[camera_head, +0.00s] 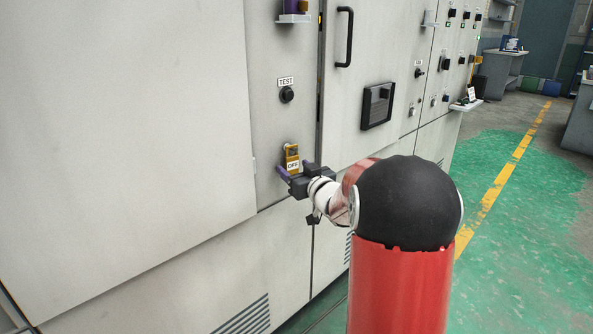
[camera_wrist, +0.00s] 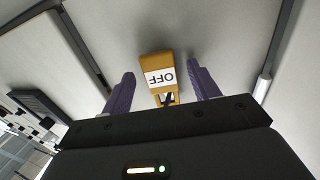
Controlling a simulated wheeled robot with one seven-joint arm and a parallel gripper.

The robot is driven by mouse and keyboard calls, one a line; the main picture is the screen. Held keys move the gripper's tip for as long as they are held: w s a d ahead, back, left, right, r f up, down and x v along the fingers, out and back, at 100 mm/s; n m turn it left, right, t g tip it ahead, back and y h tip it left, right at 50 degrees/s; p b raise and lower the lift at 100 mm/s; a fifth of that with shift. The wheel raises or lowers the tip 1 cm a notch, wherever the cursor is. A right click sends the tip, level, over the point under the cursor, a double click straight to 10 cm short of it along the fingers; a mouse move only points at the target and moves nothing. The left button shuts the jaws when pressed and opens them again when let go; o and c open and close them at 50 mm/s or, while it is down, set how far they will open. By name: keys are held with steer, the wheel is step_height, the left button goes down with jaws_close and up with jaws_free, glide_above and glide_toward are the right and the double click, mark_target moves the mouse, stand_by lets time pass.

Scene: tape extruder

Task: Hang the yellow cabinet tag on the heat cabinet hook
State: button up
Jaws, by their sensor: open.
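The yellow cabinet tag (camera_head: 292,153) with a white OFF label is at the grey cabinet's front, below the TEST knob. In the wrist view the tag (camera_wrist: 157,66) appears upside down, between my two purple fingers. My gripper (camera_wrist: 161,82) is open, with a visible gap between each finger and the tag. In the head view my gripper (camera_head: 296,170) is close to the cabinet face, at the tag's lower end. A small dark piece shows by the tag's narrow yellow end in the wrist view. I cannot tell whether it is the hook or whether the tag hangs on it.
The TEST knob (camera_head: 287,95) sits above the tag, and a small shelf (camera_head: 294,18) is higher up. A black door handle (camera_head: 345,37) and a dark recessed panel (camera_head: 378,106) are to the right. The green floor (camera_head: 520,240) at right is clear.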

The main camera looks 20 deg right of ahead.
steer(key=s+a+r+m+g+h, duration=0.1)
steer(key=s+a+r+g+h, duration=0.15)
steer(key=s, duration=0.85)
steer(key=s+a+f+g, duration=0.3)
steer(key=s+a, duration=0.1)
steer(key=s, duration=0.4)
steer(key=s+a+f+g, duration=0.3)
steer(key=s+a, duration=0.2)
steer(key=s, duration=0.4)
steer(key=s+a+f+g, duration=0.2)
steer(key=s+a+g, duration=0.2)
steer(key=s, duration=0.5)
steer(key=shift+a+f+y+b, duration=0.35)
steer(key=shift+a+f+y, duration=0.1)
steer(key=shift+a, duration=0.2)
steer(key=shift+s+r, duration=0.1)
stand_by(0.4)
